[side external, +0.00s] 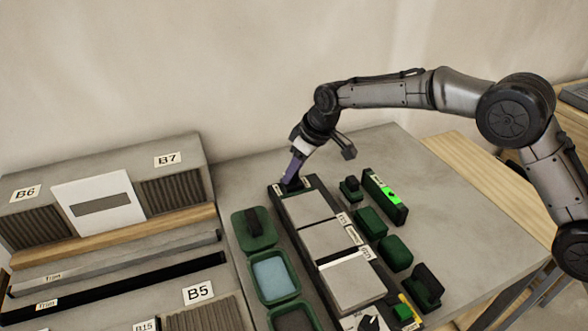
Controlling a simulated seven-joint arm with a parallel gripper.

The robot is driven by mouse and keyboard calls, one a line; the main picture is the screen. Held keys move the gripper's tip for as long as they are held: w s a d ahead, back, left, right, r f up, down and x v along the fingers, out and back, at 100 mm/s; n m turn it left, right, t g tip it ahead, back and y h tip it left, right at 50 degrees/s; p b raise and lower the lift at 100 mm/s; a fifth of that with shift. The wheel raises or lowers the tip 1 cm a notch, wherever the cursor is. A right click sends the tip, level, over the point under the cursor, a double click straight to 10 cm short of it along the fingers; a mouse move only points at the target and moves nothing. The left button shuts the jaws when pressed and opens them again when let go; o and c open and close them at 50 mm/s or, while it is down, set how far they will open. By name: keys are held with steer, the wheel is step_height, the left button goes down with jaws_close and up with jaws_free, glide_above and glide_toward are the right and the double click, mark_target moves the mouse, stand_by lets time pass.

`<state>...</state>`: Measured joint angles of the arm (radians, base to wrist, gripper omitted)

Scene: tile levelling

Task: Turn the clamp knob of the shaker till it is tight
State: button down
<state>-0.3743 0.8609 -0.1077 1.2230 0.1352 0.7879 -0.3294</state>
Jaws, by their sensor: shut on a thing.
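A long black frame (325,273) holding several flat grey tiles lies on the grey table; it appears to be the shaker. My gripper (291,180) points down at the frame's far left end, its purple fingers shut on a small dark piece there, which I take to be the clamp knob. The fingers and the low detail hide most of this piece, so its turn and tightness cannot be told.
Left of the frame stand green containers, one with a light blue inside (274,277). Right of it are a black device with a bright green display (386,196) and several dark green blocks (371,222). Labelled racks (110,200) fill the left. The table's far right is clear.

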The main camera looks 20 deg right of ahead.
steer(key=shift+a+m+h, duration=0.1)
steer(key=shift+m+h, duration=0.5)
steer(key=shift+m, duration=0.9)
steer(key=c, duration=0.5)
jaws_free()
steer(key=v, duration=1.4)
steer(key=shift+s+f, duration=0.15)
steer(key=shift+s, duration=0.1)
